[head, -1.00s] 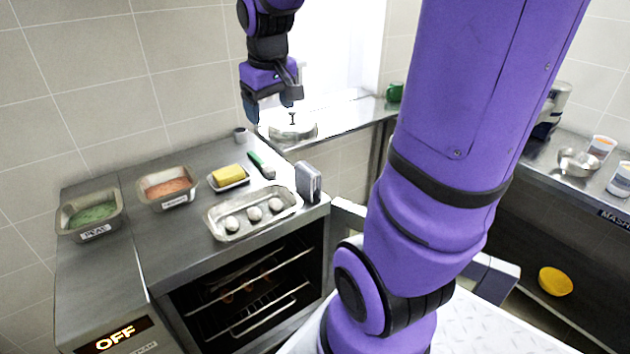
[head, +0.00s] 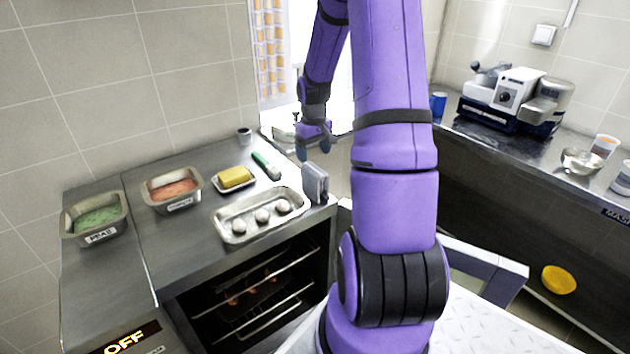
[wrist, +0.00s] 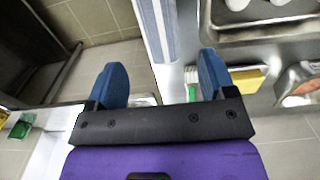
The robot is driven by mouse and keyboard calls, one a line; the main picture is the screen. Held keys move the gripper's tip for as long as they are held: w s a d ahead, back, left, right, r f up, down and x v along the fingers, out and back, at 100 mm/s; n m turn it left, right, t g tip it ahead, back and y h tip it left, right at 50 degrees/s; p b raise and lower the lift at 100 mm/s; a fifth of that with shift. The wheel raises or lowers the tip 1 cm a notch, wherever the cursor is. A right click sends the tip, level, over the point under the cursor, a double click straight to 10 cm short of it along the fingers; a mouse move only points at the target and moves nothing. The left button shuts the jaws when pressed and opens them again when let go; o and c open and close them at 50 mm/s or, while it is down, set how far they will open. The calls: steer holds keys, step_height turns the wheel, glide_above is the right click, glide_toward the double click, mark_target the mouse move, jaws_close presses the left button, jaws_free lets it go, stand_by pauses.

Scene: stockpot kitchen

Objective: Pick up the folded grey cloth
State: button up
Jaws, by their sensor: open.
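The folded grey cloth (head: 315,183) appears as a small upright grey shape at the right front edge of the steel counter, beside the tray of white balls. In the wrist view a pale blue-grey striped strip, which looks like the cloth (wrist: 157,28), lies ahead of the fingers, in line with the gap between them. My gripper (head: 314,152) points down just above and behind the cloth in the head view. In the wrist view its blue fingers (wrist: 162,72) are wide apart with nothing between them. The cloth and fingers look apart.
A metal tray with white balls (head: 231,235) sits left of the cloth. Yellow butter (head: 235,177), a green-handled tool (head: 266,165) and two food pans (head: 97,236) (head: 172,205) stand on the counter. An oven with racks (head: 250,300) is below.

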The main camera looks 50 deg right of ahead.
mark_target(315, 169)
step_height(315, 169, down, 3)
steer(key=shift+f, duration=0.1)
steer(key=shift+s+a+f, duration=0.1)
steer(key=shift+s+f, duration=0.1)
steer(key=shift+f, duration=1.15)
steer(key=shift+s+a+f, duration=0.1)
steer(key=shift+s+f, duration=0.05)
steer(key=shift+f, duration=1.15)
steer(key=c, duration=1.1)
steer(key=shift+r, duration=0.2)
steer(key=shift+r, duration=0.65)
step_height(315, 169, up, 2)
steer(key=shift+s+d+r, duration=0.1)
steer(key=s+r, duration=0.1)
steer(key=s, duration=1.4)
steer(key=shift+s+d, duration=0.4)
